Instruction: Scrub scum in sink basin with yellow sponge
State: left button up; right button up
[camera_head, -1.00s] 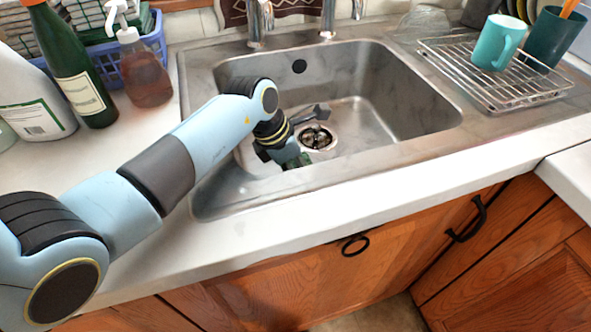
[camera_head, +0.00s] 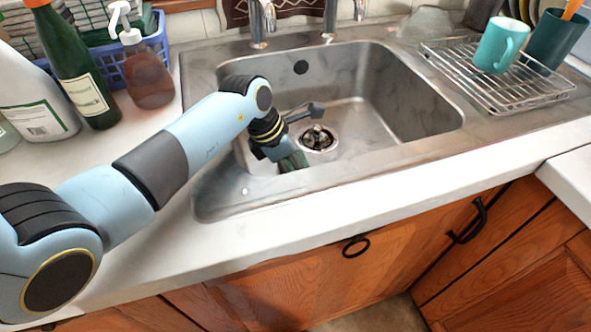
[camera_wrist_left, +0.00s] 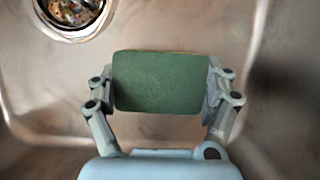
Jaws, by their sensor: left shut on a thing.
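My left gripper (camera_head: 284,148) is down inside the steel sink basin (camera_head: 395,95), at the near left of the drain (camera_head: 318,138). In the left wrist view the left gripper (camera_wrist_left: 165,82) is shut on a sponge (camera_wrist_left: 160,85), one finger at each side. The sponge shows a dark green face, with a thin yellowish strip along its top edge. Whether it touches the basin floor cannot be told. Dark bits sit in the drain, which also shows in the left wrist view (camera_wrist_left: 72,8). Brownish smears mark the steel. My right gripper is out of view.
A wire rack (camera_head: 500,85) with a teal mug (camera_head: 498,45) stands at right. The front counter is clear.

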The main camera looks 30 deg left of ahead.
pick_arm(q)
jog(key=shift+s+d+f+p, duration=0.1)
jog(key=shift+s+d+p, duration=0.35)
jog(key=shift+s+d, duration=0.4)
jog(key=shift+w+a, duration=0.3)
jog(key=shift+w+a+b, duration=0.4)
jog(key=shift+w+a, duration=0.1)
jog(key=shift+a, duration=0.05)
jog(key=shift+s+d+r+p, duration=0.2)
jog(key=shift+s+d+p, duration=0.2)
jog(key=shift+d+p, duration=0.1)
jog(key=shift+s+d, duration=0.3)
jog(key=shift+w+a+f, duration=0.2)
jog(key=shift+w+a, duration=0.15)
jog(key=shift+a, duration=0.05)
notch_tip(320, 180, up, 9)
jog(key=p, duration=0.7)
jog(key=shift+f+p, duration=0.15)
jog(key=shift+p, duration=0.15)
